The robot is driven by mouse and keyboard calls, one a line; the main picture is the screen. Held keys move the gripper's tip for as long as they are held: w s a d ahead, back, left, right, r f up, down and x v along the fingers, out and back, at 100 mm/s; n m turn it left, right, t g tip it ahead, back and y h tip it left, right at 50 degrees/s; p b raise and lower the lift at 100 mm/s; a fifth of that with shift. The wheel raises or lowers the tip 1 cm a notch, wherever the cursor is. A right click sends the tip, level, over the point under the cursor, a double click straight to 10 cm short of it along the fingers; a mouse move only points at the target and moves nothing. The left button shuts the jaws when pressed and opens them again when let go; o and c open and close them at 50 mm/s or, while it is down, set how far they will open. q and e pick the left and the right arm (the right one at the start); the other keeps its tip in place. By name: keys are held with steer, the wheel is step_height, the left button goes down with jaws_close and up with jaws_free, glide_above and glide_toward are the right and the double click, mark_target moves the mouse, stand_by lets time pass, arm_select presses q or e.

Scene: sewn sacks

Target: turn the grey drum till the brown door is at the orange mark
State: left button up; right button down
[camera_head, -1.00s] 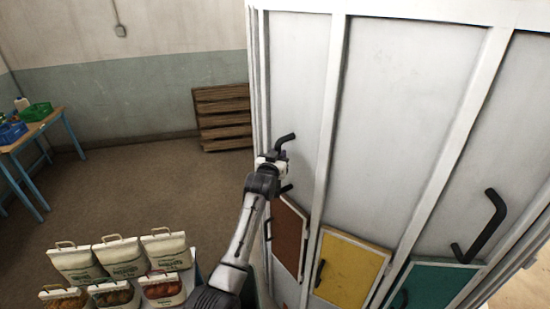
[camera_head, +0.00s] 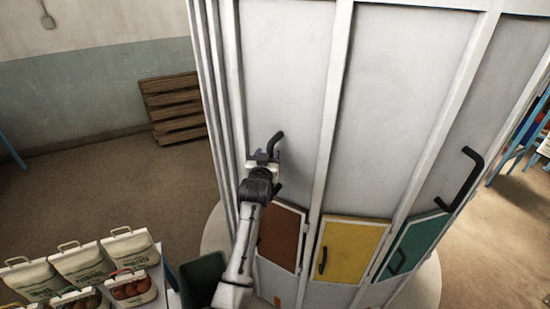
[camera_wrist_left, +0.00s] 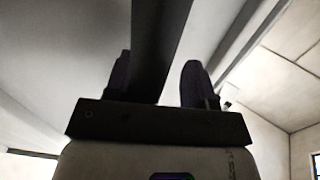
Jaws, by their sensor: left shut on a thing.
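The tall grey drum (camera_head: 395,95) stands upright with several doors low on its side. The brown door (camera_head: 280,240) is shut, left of the yellow door (camera_head: 348,252). A small orange patch (camera_head: 278,301), probably the orange mark, shows low down beneath the brown door; I cannot tell exactly how the two line up. My left gripper (camera_head: 265,160) is shut on the black handle (camera_head: 276,143) on the panel above the brown door. In the left wrist view the dark handle bar (camera_wrist_left: 160,45) runs between the fingers. My right gripper is not in view.
A green door (camera_head: 412,246) and another black handle (camera_head: 464,180) are further right on the drum. Sacks (camera_head: 80,268) stand at lower left beside a dark green bin (camera_head: 203,278). Wooden pallets (camera_head: 172,108) lean at the back wall. Floor left of the drum is clear.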

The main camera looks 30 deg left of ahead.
arm_select(q)
steer(key=shift+o, duration=0.6)
steer(key=shift+s+a, duration=0.15)
steer(key=shift+a, duration=0.3)
steer(key=b+v, duration=0.3)
steer(key=v, duration=1.1)
